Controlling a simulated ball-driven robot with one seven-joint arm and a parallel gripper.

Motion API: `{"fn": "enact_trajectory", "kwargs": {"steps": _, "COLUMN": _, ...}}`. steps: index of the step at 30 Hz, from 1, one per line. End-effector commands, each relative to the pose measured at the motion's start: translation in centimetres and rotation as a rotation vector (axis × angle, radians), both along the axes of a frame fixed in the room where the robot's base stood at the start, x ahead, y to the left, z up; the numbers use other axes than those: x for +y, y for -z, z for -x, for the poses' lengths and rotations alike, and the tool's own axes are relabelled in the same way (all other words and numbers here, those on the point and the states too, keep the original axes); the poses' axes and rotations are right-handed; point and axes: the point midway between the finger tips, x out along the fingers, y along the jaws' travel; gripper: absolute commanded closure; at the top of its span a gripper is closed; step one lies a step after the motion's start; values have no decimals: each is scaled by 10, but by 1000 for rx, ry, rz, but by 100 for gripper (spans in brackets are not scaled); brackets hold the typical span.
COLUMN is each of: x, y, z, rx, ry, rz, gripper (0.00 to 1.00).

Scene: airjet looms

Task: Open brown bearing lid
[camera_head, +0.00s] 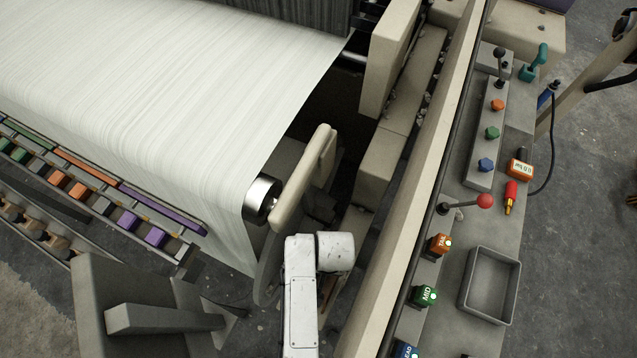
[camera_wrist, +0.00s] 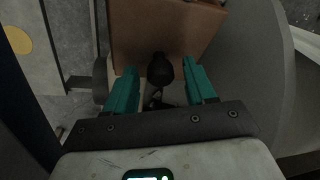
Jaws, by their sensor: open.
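In the wrist view a brown lid (camera_wrist: 165,30), a box-like block, fills the upper middle. A round black knob (camera_wrist: 160,68) shows at its lower edge. My gripper (camera_wrist: 160,75) has two teal fingers, spread open, one on each side of the knob. Dark gaps show between the knob and both fingers, so it is not gripped. In the head view my white arm reaches down beside the loom's end, and my gripper and the brown lid cannot be made out there.
A beige curved guard (camera_head: 302,175) stands close to my arm, beside the white cloth roll (camera_head: 262,197). A long beige rail (camera_head: 420,190) runs along the right. Beyond it a control panel holds levers, coloured knobs and a grey tray (camera_head: 489,286). A grey curved panel (camera_wrist: 245,70) flanks my gripper's right.

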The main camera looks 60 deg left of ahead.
Motion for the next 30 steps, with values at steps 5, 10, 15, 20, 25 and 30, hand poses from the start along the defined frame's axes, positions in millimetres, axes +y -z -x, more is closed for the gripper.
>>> {"fn": "enact_trajectory", "kwargs": {"steps": 5, "x": 0, "y": 0, "z": 0, "rx": 0, "ry": 0, "rz": 0, "gripper": 45}}
{"fn": "enact_trajectory", "kwargs": {"steps": 10, "x": 0, "y": 0, "z": 0, "rx": 0, "ry": 1, "rz": 0, "gripper": 60}}
{"fn": "enact_trajectory", "kwargs": {"steps": 15, "x": 0, "y": 0, "z": 0, "rx": 0, "ry": 1, "rz": 0, "gripper": 77}}
{"fn": "enact_trajectory", "kwargs": {"steps": 20, "x": 0, "y": 0, "z": 0, "rx": 0, "ry": 1, "rz": 0, "gripper": 92}}
{"fn": "enact_trajectory", "kwargs": {"steps": 25, "x": 0, "y": 0, "z": 0, "rx": 0, "ry": 1, "rz": 0, "gripper": 100}}
{"fn": "enact_trajectory", "kwargs": {"steps": 30, "x": 0, "y": 0, "z": 0, "rx": 0, "ry": 1, "rz": 0, "gripper": 100}}
